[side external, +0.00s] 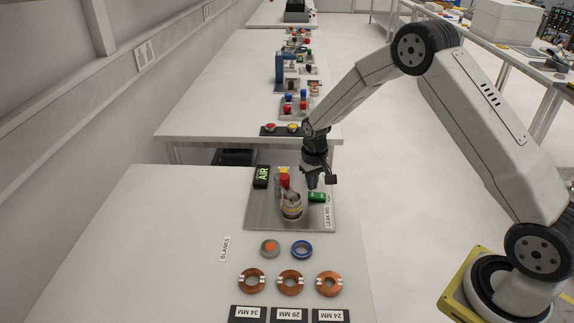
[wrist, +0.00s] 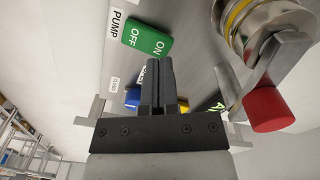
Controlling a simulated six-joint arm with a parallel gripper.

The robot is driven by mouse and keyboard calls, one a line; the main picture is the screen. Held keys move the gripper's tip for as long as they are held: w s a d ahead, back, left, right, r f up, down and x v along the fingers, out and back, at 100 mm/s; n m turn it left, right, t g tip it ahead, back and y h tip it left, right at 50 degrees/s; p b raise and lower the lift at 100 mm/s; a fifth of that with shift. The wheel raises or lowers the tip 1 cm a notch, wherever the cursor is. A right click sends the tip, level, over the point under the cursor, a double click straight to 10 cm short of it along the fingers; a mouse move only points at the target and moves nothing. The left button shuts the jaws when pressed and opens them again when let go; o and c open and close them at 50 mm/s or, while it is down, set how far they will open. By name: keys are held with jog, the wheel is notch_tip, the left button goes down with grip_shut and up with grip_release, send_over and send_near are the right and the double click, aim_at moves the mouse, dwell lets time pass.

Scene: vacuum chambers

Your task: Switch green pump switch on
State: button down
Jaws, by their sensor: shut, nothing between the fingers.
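The green pump switch (wrist: 146,39) is a rocker marked OFF and ON, next to a white PUMP label (wrist: 117,22) in the wrist view. In the side view the green switch (side external: 317,197) sits on the metal plate, right of the chamber. My gripper (wrist: 159,66) is shut and empty. In the wrist view its fingertips appear just below the ON end of the switch; I cannot tell whether they touch it. In the side view my gripper (side external: 312,186) points down above the plate near the switch.
The steel chamber with a yellow band (side external: 291,207) and a red-capped part (side external: 284,181) stand close left of my gripper. A black AIR sign (side external: 261,177) is behind left on the metal plate (side external: 262,215). Copper rings (side external: 290,281) lie in front; the table's left side is clear.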

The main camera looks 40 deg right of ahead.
aim_at(312, 194)
jog(key=shift+f, duration=1.2)
dwell(1.1)
jog(key=shift+r, duration=3.45)
jog(key=shift+r, duration=0.1)
jog(key=shift+s+a+r, duration=0.2)
jog(key=shift+s+r, duration=0.1)
jog(key=s+a+r+n+t, duration=0.1)
jog(key=s+a+r, duration=0.2)
jog(key=s, duration=0.7)
jog(key=s+a+r+n+t, duration=0.1)
jog(key=s+a+r+n, duration=0.1)
jog(key=s, duration=0.8)
jog(key=shift+s+a+r+t, duration=0.35)
jog(key=shift+a+r, duration=0.25)
jog(key=shift+a, duration=0.1)
